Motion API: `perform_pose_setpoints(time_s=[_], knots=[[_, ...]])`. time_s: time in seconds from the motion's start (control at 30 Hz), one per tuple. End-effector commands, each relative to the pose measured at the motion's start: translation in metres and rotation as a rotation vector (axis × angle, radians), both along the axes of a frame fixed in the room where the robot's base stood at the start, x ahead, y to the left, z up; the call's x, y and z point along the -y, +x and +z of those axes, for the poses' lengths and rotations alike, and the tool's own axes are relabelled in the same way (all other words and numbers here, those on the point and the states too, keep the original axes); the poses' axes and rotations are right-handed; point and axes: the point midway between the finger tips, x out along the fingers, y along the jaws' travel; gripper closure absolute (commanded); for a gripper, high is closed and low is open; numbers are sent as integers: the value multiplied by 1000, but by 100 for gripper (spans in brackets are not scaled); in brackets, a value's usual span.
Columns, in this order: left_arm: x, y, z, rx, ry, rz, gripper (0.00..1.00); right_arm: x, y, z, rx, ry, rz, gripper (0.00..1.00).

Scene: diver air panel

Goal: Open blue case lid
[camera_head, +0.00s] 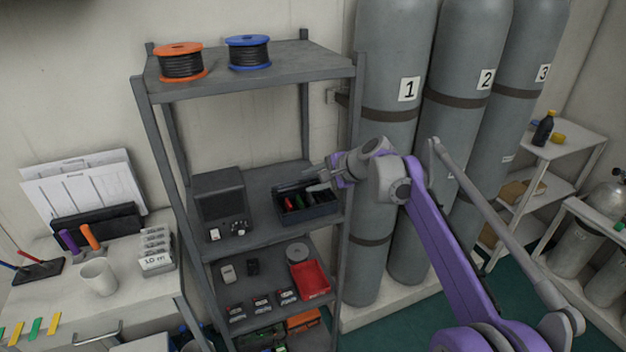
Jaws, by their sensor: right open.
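A dark case that looks navy or black (312,212) sits on the middle shelf of the grey rack. Its top is open enough to show red and green items inside; I cannot clearly make out its lid. No other case in view is plainly blue. My right gripper (322,176) is open, at the case's upper right side, with its fingers pointing left above the case. I cannot tell whether it touches the case. My left gripper is not in view.
A dark unit (219,193) stands left of the case on the same shelf. Rack posts (349,200) rise near my right arm. Tall grey cylinders (384,200) stand close on the right. Orange (181,62) and blue (248,52) cable spools sit on the top shelf. A red tray (312,279) lies below.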

Motion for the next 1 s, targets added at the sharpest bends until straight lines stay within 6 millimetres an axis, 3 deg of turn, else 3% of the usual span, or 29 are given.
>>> perform_pose_setpoints(time_s=[0.23, 0.7, 1.0], knots=[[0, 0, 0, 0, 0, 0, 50, 9, -8, 10, 0, 1, -2, 59], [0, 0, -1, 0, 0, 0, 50, 58, -54, 60, 0, 0, -1, 59], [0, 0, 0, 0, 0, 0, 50, 63, -59, 66, 0, 0, 0, 59]])
